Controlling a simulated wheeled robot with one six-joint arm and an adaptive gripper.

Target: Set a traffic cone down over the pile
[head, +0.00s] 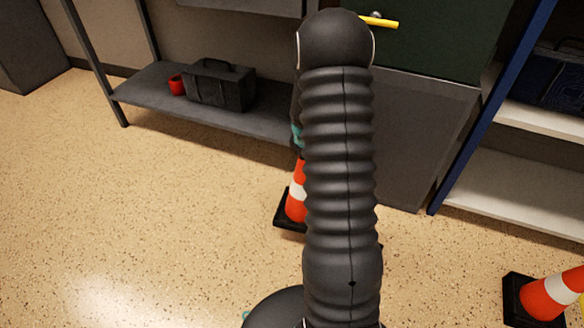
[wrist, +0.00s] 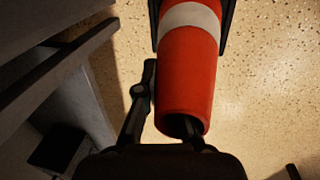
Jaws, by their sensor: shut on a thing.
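An orange traffic cone with a white band (wrist: 190,75) fills the upper middle of the wrist view, its narrow open end towards me and its dark base at the top edge. My gripper (wrist: 165,105) is shut on this narrow end. One dark finger lies along the cone's left side; the other is mostly hidden at the opening. In the head view a cone (head: 296,200) with a black base shows partly behind my arm, which hides my gripper there. I cannot tell whether its base touches the floor. I see no pile in either view.
Another orange and white cone (head: 552,296) is at the lower right. A grey shelf (head: 150,95) holds a black toolbox (head: 220,85) and a red mug (head: 177,84). A dark cabinet (head: 405,140) and blue-framed shelving (head: 500,190) stand behind. The speckled floor at left is clear.

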